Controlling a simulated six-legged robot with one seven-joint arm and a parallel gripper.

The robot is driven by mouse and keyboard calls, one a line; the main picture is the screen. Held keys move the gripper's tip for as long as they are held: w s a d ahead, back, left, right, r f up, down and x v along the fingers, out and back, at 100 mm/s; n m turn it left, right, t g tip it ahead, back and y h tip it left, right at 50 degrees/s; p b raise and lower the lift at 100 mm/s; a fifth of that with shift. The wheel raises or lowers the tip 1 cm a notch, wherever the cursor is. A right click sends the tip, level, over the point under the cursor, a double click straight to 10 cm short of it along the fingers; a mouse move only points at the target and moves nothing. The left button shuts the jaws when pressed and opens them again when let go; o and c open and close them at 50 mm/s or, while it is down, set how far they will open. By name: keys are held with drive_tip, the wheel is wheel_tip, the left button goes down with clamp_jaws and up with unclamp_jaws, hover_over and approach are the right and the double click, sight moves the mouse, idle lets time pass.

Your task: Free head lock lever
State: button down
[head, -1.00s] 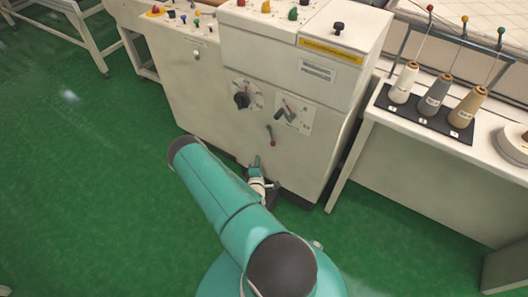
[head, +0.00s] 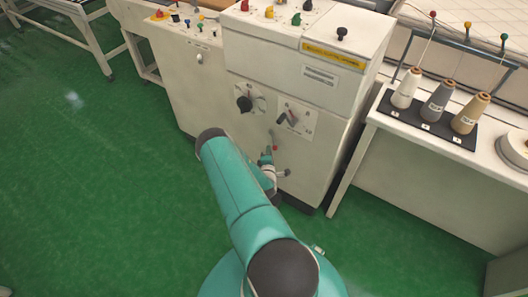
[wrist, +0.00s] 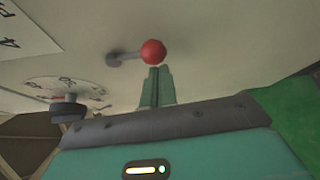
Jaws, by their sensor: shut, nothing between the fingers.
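The lever is a thin grey arm with a red ball (head: 275,148) at its end, on the front of the pale machine cabinet (head: 240,65). In the wrist view the red ball (wrist: 153,51) stands out from the cabinet face, with its grey shaft running left to a pivot. My gripper (head: 267,154) is close to the ball in the head view. In the wrist view my gripper (wrist: 156,70) is shut and empty, its teal fingertips just below the ball. I cannot tell whether they touch it.
Two dials with dark knobs, a left one (head: 244,103) and a right one (head: 290,117), sit above the lever. One dial (wrist: 68,100) shows left in the wrist view. A table with thread cones (head: 436,100) stands right. Green floor (head: 90,190) is open at left.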

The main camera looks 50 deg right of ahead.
sight(275, 147)
drive_tip(key=shift+s+r+n+g+y, duration=0.3)
drive_tip(key=shift+s+n, duration=0.15)
drive_tip(key=shift+n, duration=0.15)
idle(0.7)
drive_tip(key=s+r+n+g, duration=0.1)
drive_tip(key=s+r+n+g+y, duration=0.1)
drive_tip(key=n, duration=0.1)
drive_tip(key=shift+d+n+g, duration=0.1)
drive_tip(key=shift+n+g, duration=0.2)
drive_tip(key=shift+s+r+n+g, duration=0.25)
drive_tip(key=shift+r+n+g, duration=0.2)
drive_tip(key=shift+n+g, duration=0.1)
drive_tip(key=shift+s+r+n+g, duration=0.2)
drive_tip(key=shift+r+n+g, duration=0.25)
drive_tip(key=shift+n, duration=0.1)
drive_tip(key=shift+s+d+r+n+g, duration=0.1)
drive_tip(key=shift+s+r+n+g, duration=0.05)
drive_tip(key=shift+r+n+g, duration=1.1)
drive_tip(key=shift+f, duration=0.1)
